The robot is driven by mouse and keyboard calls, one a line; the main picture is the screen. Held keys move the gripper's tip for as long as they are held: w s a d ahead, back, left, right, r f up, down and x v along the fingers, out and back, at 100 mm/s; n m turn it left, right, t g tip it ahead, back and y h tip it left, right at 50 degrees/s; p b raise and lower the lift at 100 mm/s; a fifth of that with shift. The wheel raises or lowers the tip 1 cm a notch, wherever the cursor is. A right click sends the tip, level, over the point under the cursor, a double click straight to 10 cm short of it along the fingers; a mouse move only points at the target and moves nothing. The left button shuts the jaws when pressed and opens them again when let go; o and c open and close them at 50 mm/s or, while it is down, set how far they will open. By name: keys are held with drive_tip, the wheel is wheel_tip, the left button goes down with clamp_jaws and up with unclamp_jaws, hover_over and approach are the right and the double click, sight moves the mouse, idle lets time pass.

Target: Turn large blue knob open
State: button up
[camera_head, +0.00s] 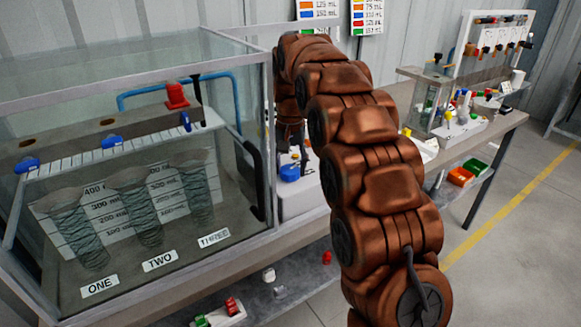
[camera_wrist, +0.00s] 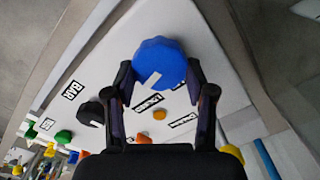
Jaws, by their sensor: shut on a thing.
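The large blue knob (camera_wrist: 160,60) is at the upper middle of the wrist view, on a white panel (camera_wrist: 205,62). It has a pale mark on its lower left side. My gripper (camera_wrist: 160,78) has one black finger on each side of the knob and is shut on it. In the head view, a blue knob (camera_head: 290,173) shows on a white box (camera_head: 298,202) beside the glass tank, below the far end of my arm. My fingers are hard to make out there.
In the wrist view, a black knob (camera_wrist: 91,113) and a small orange button (camera_wrist: 160,115) share the panel. A glass tank (camera_head: 262,130) with small blue valves stands left of my arm. Another bench (camera_head: 490,137) stands at the right, with open floor in front.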

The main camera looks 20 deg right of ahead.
sight(291, 168)
drive_tip(key=shift+m, duration=1.2)
drive_tip(key=o, duration=1.2)
drive_tip(key=shift+c, duration=0.2)
drive_tip(key=shift+r, duration=3.75)
